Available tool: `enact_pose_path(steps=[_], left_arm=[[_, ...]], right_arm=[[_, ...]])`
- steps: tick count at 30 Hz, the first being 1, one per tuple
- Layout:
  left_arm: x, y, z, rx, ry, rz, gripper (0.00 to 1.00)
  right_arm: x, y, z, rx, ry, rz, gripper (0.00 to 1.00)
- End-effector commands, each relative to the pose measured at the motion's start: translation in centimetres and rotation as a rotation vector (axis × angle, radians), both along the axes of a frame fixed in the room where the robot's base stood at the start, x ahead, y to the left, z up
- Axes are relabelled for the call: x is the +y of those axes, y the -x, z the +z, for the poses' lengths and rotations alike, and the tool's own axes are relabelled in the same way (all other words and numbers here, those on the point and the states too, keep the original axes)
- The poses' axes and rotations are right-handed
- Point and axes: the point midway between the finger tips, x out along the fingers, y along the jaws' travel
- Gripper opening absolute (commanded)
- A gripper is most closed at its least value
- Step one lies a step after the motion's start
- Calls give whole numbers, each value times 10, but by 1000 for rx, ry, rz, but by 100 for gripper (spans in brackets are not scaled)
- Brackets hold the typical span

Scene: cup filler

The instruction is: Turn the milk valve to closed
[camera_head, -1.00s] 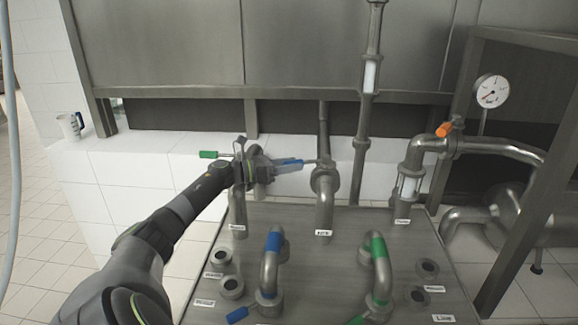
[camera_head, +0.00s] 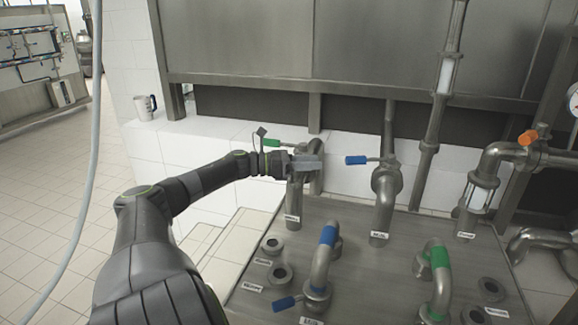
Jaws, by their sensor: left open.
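A valve with a blue lever (camera_head: 356,160) sits on the middle upright pipe (camera_head: 384,200). Its small label (camera_head: 379,236) seems to read milk, but is too small to be sure. The lever sticks out level to the left. My left gripper (camera_head: 308,162) is open, left of the blue lever's tip and apart from it, in front of the left pipe. That pipe has a valve with a green lever (camera_head: 271,143), just above and behind my gripper. My right gripper is not in view.
A third pipe with an orange lever (camera_head: 528,137) stands at the right. The steel panel (camera_head: 345,215) below carries bent pipes with blue (camera_head: 328,236) and green (camera_head: 439,257) bands. A mug (camera_head: 145,107) stands on the white ledge at the left.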

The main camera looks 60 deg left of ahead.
Motion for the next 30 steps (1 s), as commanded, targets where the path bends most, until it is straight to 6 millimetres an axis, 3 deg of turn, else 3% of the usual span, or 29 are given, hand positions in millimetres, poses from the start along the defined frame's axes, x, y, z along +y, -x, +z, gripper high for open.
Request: enact_pose_path(steps=[9,23,30], left_arm=[[23,40,-1,4,-2,1,46],[28,50,0,-1,0,0,46],[28,50,0,0,0,0,17]], right_arm=[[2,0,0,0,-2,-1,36],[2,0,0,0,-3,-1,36],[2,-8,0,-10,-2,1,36]])
